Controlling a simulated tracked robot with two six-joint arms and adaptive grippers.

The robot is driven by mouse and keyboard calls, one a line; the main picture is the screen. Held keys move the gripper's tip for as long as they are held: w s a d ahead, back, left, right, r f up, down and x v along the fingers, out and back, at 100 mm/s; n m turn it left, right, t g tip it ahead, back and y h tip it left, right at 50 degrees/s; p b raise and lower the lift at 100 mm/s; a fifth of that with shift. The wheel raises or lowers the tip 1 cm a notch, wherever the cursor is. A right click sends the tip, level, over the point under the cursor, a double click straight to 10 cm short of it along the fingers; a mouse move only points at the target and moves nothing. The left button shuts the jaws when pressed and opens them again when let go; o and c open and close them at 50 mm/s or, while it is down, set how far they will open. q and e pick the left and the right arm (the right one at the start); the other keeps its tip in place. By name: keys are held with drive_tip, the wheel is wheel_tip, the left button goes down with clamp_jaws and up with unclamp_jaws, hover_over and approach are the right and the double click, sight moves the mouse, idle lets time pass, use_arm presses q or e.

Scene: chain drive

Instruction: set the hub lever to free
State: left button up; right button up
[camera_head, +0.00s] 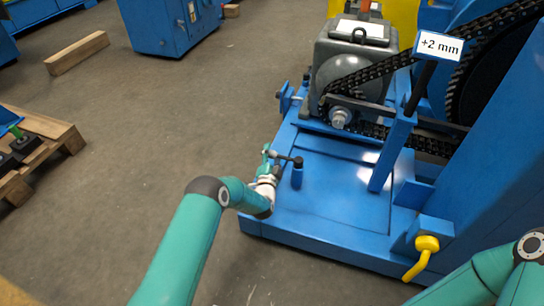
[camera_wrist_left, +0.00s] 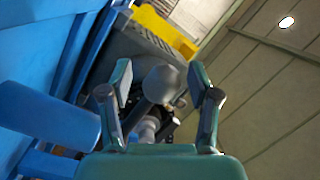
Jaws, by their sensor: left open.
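My left gripper (camera_head: 271,160) is at the left front edge of the blue machine base, beside a short blue post with a dark top (camera_head: 297,172). A thin dark lever-like bar (camera_head: 283,157) runs from the post top toward the fingers; I cannot tell whether it touches them or is the hub lever. In the left wrist view the jaws (camera_wrist_left: 167,85) are apart. A grey rounded shape (camera_wrist_left: 161,84) shows between them, seemingly beyond the fingertips. A yellow handle (camera_head: 422,262) hangs from a blue box at the base's right front. My right gripper is out of view.
A grey gearbox (camera_head: 352,62) and a black chain (camera_head: 385,70) stand behind the post. A blue upright carries a "+2 mm" sign (camera_head: 438,46). The blue base plate (camera_head: 335,205) is mostly clear in front. A wooden pallet (camera_head: 55,130) lies left; the floor between is free.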

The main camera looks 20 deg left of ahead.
use_arm(q)
clamp_jaws()
drive_tip(key=shift+s+a, duration=0.1)
drive_tip(key=shift+s, duration=0.05)
idle(0.4)
